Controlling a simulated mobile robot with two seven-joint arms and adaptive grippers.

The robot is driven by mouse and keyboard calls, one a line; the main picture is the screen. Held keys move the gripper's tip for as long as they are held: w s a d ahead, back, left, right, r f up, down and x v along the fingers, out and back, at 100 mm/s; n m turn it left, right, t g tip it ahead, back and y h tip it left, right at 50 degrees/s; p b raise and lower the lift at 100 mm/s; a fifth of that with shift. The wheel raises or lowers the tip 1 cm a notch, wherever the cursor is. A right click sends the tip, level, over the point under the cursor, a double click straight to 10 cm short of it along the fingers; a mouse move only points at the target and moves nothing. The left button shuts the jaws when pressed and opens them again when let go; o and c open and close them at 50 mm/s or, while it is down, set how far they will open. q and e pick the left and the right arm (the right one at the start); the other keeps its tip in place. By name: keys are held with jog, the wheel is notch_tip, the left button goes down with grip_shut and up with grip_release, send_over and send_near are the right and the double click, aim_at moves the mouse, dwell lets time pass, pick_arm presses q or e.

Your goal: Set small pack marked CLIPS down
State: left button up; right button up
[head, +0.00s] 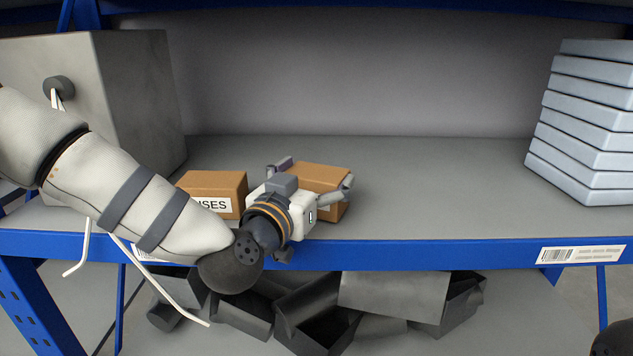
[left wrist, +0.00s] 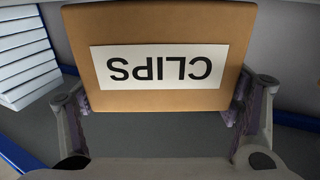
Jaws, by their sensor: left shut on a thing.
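The small pack marked CLIPS (left wrist: 160,88) is a brown cardboard box with a white label, upside down in the left wrist view. In the head view the pack (head: 322,178) is partly hidden behind my left gripper (head: 315,190). My left gripper is shut on the pack, with one finger on each side; the fingers also show in the left wrist view (left wrist: 160,108). The pack is over the grey shelf (head: 440,190) near its front edge. I cannot tell whether its underside touches the shelf. My right gripper is not in view.
A second brown box (head: 212,185), its label ending in "SES", stands just left of the held pack. A large grey box (head: 140,90) stands at the left. A stack of pale trays (head: 585,125) is at the right. The shelf between pack and stack is clear.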

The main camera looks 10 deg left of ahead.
pick_arm(q)
jog(key=shift+f, duration=0.1)
jog(key=shift+f, duration=0.15)
jog(key=o, duration=1.2)
jog(key=shift+c, duration=0.2)
jog(key=shift+r, duration=0.25)
jog(key=s, duration=0.4)
jog(key=s+a+p, duration=0.1)
jog(key=s, duration=0.3)
jog(key=s+a, duration=0.1)
jog(key=s, duration=0.2)
jog(key=shift+s+a, duration=0.15)
jog(key=shift+s, duration=0.25)
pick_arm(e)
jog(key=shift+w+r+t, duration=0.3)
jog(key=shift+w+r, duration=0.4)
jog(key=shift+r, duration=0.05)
